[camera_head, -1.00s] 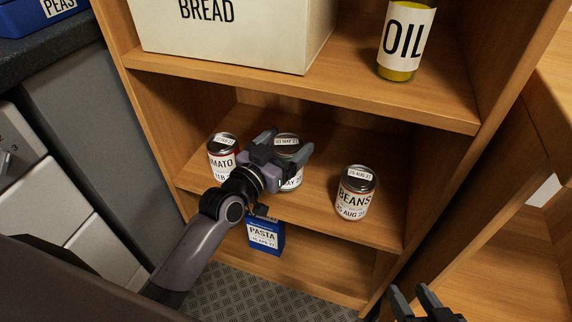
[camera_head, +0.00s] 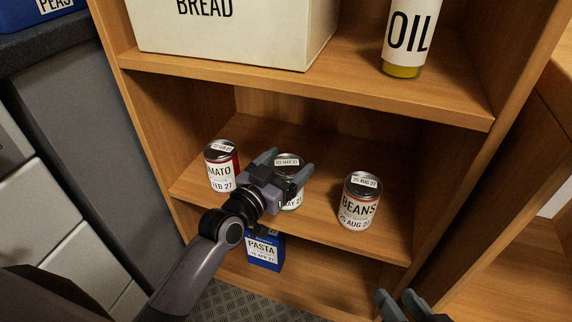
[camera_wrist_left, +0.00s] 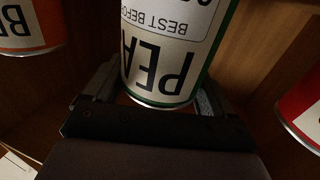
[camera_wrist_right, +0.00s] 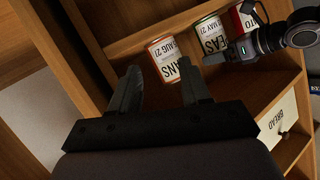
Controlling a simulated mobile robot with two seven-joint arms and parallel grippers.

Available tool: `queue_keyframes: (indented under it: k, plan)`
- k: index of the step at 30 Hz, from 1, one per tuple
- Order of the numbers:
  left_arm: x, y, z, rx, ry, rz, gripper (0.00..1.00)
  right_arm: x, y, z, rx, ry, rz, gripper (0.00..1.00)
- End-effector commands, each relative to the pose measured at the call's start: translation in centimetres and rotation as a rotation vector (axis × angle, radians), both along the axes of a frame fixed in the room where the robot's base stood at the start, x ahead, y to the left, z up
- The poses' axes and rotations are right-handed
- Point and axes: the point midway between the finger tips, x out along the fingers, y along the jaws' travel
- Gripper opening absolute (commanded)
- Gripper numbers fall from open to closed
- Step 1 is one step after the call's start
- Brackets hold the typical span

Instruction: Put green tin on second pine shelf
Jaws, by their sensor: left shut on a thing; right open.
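The green tin (camera_head: 288,160), labelled PEAS in the left wrist view (camera_wrist_left: 168,45), stands upright over the middle shelf (camera_head: 318,222), between two other tins. It also shows in the right wrist view (camera_wrist_right: 211,36). I cannot tell whether its base touches the board. My left gripper (camera_head: 286,172) is shut on its sides from the front, with a finger on each side. My right gripper (camera_head: 402,303) is open and empty, low in front of the shelf unit; its fingers also show in the right wrist view (camera_wrist_right: 160,88).
A red tomato tin (camera_head: 221,170) stands left of the green tin, a beans tin (camera_head: 359,203) to its right. The upper shelf holds a BREAD box (camera_head: 230,35) and an OIL bottle (camera_head: 408,38). A blue pasta box (camera_head: 265,252) is below. The shelf's side panels bound the space.

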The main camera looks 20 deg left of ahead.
Motion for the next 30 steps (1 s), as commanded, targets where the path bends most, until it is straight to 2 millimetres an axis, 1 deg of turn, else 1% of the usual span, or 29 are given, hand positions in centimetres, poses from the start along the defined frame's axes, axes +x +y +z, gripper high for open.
queue_keyframes:
  k: [2, 3, 4, 11, 15, 19, 22, 30]
  plan:
    - [0.0, 0.0, -0.1, -0.001, -0.005, 0.001, 0.09, 0.0, 0.1, -0.1, 0.005, 0.001, 0.001, 0.47]
    - [0.0, 0.0, -0.3, 0.0, 0.0, 0.0, 0.91, 0.0, 0.1, -0.1, 0.006, 0.001, 0.001, 0.47]
    - [0.0, 0.0, -0.3, 0.0, 0.0, 0.0, 1.0, 0.0, 0.1, -0.1, 0.006, 0.002, 0.002, 0.47]
    - [0.0, 0.0, -0.2, 0.0, 0.0, 0.0, 1.0, 0.0, 0.1, 0.0, 0.005, 0.001, 0.002, 0.47]
    - [-0.1, 0.0, 0.6, 0.0, -0.001, 0.0, 1.0, 0.0, 0.0, 0.4, -0.006, -0.003, -0.001, 0.47]
    - [-1.6, 0.5, 0.4, 0.002, 0.003, 0.0, 1.0, 0.2, -0.3, 0.8, -0.025, -0.012, -0.007, 0.47]
    - [-3.3, 1.0, 0.5, 0.003, 0.002, -0.001, 1.0, 0.2, -0.6, 1.1, -0.045, -0.018, -0.014, 0.47]
    - [-7.8, 2.4, 0.4, 0.003, 0.003, 0.0, 1.0, -0.3, -1.6, 0.7, -0.1, -0.007, -0.033, 0.47]
